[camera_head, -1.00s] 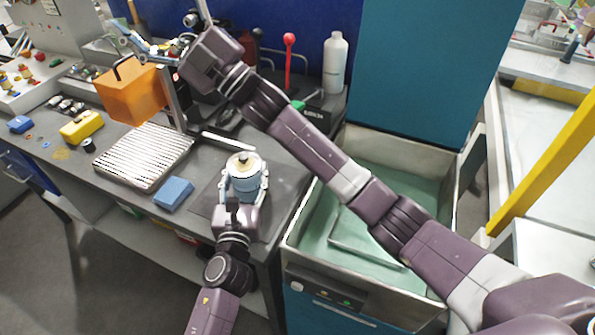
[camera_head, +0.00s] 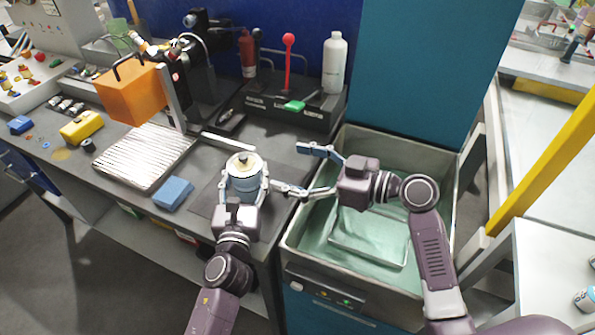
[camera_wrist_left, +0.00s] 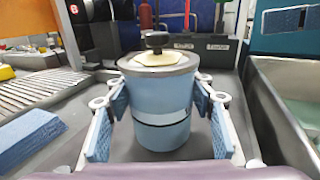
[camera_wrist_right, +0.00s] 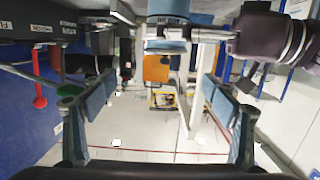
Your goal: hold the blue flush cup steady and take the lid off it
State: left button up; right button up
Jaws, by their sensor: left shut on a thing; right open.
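The blue flush cup (camera_head: 246,184) stands upright on a dark mat on the bench. Its grey-rimmed lid (camera_head: 243,161) sits on top, with a cream patch and a dark knob (camera_wrist_left: 157,40) in the left wrist view. My left gripper (camera_head: 246,181) is shut on the cup, one finger on each side of the body below the lid. My right gripper (camera_head: 290,168) is open and empty, to the right of the cup, its fingers pointing left towards it. In the right wrist view the cup (camera_wrist_right: 167,32) shows at the top edge, outside the space between the fingers.
A green-lined basin (camera_head: 340,285) lies below my right gripper. A blue sponge (camera_head: 173,193) and a ribbed metal tray (camera_head: 143,157) are left of the cup. Behind are an orange block (camera_head: 132,92), a black stand with a red lever (camera_head: 289,65), and a white bottle (camera_head: 334,65).

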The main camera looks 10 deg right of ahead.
aim_at(246, 162)
jog(key=x, duration=1.1)
jog(key=shift+s+a+f, duration=0.2)
jog(key=shift+s+f, duration=0.2)
jog(key=c, duration=1.4)
jog(key=shift+r, duration=0.2)
jog(key=shift+r, duration=1)
